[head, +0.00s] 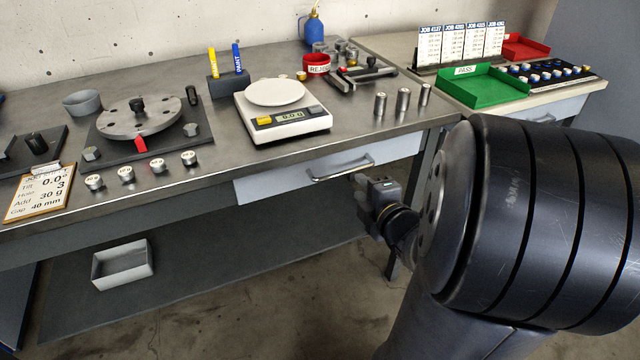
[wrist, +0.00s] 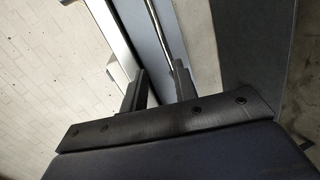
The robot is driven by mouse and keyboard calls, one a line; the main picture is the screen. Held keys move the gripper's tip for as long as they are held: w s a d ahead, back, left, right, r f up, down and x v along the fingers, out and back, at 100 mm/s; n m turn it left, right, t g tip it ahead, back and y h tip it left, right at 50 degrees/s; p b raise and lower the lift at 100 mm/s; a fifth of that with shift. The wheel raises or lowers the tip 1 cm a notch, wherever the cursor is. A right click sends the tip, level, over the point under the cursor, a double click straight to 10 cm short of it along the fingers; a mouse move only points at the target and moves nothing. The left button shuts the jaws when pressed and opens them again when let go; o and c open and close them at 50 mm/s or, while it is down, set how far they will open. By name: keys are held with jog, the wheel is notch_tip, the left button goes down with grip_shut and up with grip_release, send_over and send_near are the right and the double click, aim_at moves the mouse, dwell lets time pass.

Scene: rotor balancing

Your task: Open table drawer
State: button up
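The table drawer (head: 275,185) has a pale blue-grey front under the steel workbench's front edge. It looks shut, with its front close under the tabletop. Its metal bar handle (head: 340,169) stands out from the front; in the wrist view the handle (wrist: 158,30) runs down towards the space between my fingers. My gripper (head: 362,192) is just in front of and below the handle's right end in the head view. In the wrist view my gripper (wrist: 160,85) is open, its two dark fingers apart. Whether a finger touches the bar I cannot tell.
The workbench (head: 200,180) carries a scale (head: 280,108), a rotor stand (head: 138,118) and small weights. A white bin (head: 123,264) sits on the lower shelf. A second bench with a green tray (head: 485,90) adjoins at right.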

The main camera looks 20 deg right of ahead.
aim_at(337, 173)
jog(key=shift+n+y, duration=0.6)
jog(key=shift+n, duration=0.1)
jog(key=b+x, duration=0.1)
jog(key=x, duration=0.2)
jog(key=b+x, duration=0.1)
jog(key=x, duration=0.3)
jog(key=b+x, duration=0.1)
jog(key=x, duration=0.3)
jog(key=shift+a+f, duration=0.4)
jog(key=shift+c, duration=0.3)
grip_shut()
